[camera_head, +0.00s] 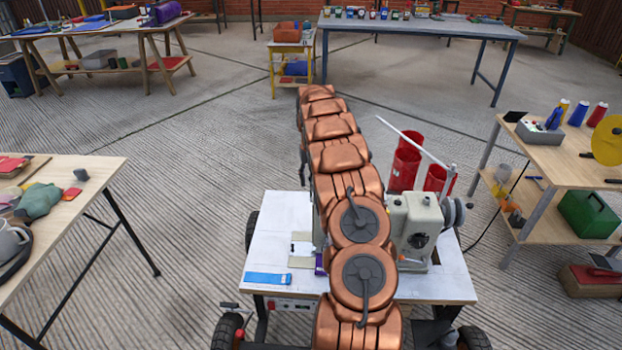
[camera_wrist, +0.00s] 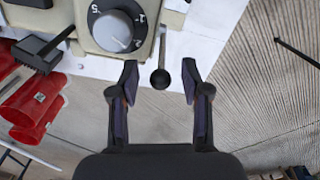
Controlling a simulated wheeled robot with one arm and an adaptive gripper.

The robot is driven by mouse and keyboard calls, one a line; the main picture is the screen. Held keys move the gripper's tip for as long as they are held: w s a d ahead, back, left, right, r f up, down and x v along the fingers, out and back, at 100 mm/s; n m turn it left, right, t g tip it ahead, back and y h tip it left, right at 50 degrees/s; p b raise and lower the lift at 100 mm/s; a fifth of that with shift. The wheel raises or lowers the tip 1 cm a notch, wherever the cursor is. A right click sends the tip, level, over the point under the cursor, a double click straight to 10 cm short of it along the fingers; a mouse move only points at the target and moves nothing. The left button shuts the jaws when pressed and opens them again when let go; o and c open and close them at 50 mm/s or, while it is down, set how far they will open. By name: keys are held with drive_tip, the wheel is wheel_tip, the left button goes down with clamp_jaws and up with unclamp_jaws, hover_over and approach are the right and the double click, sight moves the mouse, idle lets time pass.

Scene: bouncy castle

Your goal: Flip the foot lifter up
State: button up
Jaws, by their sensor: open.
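A pale sewing machine (camera_head: 415,225) stands on a white-topped table (camera_head: 440,285), partly hidden behind my copper arm. In the wrist view its body (camera_wrist: 115,58) carries a numbered grey dial (camera_wrist: 117,28). Just right of the dial, a short lever with a dark rounded end (camera_wrist: 161,78), which looks like the foot lifter, points down in the picture. My gripper (camera_wrist: 159,70) is open, with a fingertip on either side of this lever and a visible gap to each. I cannot tell their difference in depth. My gripper is hidden in the head view.
Red cylinders (camera_head: 405,160) stand behind the machine, and a pale rod (camera_head: 412,139) slants above it. A blue strip (camera_head: 267,279) lies at the table's front left. Cluttered workbenches stand left (camera_head: 85,165) and right (camera_head: 560,155), with open floor between.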

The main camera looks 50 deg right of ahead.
drive_tip(key=shift+f, duration=0.4)
clamp_jaws()
idle(0.4)
